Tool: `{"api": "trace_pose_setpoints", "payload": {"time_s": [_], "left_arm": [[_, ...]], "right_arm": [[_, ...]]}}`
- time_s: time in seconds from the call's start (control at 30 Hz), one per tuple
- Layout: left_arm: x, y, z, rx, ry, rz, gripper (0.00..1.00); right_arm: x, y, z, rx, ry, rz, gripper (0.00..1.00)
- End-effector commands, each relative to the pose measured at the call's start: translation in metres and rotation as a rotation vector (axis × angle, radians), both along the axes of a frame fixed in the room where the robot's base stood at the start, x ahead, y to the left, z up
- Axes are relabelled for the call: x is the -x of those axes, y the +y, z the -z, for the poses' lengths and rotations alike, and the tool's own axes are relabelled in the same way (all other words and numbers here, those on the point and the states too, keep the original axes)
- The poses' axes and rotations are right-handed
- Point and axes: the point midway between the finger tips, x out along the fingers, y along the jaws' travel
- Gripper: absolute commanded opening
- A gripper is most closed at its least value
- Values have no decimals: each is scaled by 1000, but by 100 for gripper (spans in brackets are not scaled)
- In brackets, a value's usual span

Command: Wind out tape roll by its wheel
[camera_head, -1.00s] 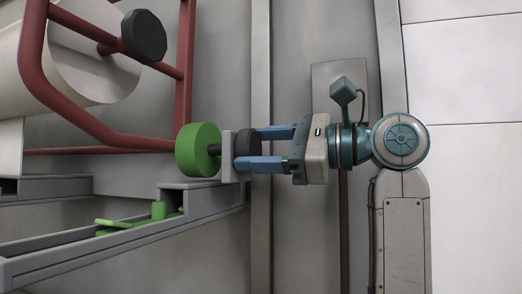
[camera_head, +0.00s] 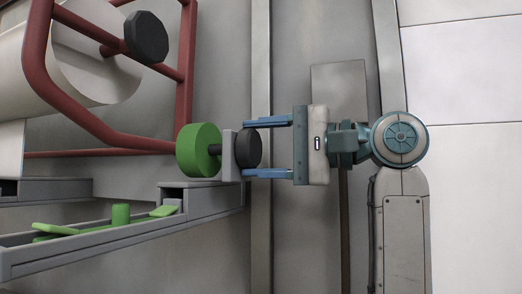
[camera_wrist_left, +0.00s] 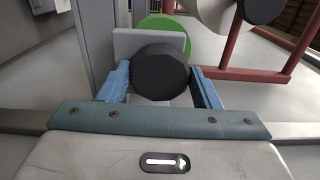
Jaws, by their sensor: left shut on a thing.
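The green tape roll (camera_head: 198,150) sits on a dark axle through a grey upright plate (camera_head: 229,155). A black wheel (camera_head: 248,148) is on the other end of that axle. My left gripper (camera_head: 247,148) is shut on the black wheel, one blue finger on each side of it. In the left wrist view the wheel (camera_wrist_left: 160,72) lies between the blue fingers, with part of the green roll (camera_wrist_left: 164,28) behind the plate. A green strip with a short upright peg (camera_head: 121,214) lies in a grey channel (camera_head: 60,257) beside the roll. My right gripper is not in view.
A red tube frame (camera_head: 100,125) stands at upper left, with a large pale roll (camera_head: 95,75) and a black many-sided knob (camera_head: 146,37). A grey wall panel (camera_head: 335,85) is behind my left arm. The lower middle is bare.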

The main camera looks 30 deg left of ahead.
Motion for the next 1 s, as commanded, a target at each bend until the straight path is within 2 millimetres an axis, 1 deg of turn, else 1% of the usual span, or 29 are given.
{"api": "trace_pose_setpoints", "payload": {"time_s": [0.3, 0.73, 0.77, 0.8, 0.87, 1.0], "left_arm": [[0, 0, 1, -18, -81, 0, 35], [0, 0, 1, -19, -90, -1, 35], [0, 0, 1, -19, -90, -1, 59], [0, 0, 1, -19, -90, -1, 67], [0, 0, 1, -19, -90, 0, 79], [0, 0, 1, -19, -89, 0, 79]], "right_arm": [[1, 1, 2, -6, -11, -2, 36], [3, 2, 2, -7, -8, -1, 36], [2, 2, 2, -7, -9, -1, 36], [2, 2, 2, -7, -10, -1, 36], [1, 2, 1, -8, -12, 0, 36], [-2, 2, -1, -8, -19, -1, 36]]}}
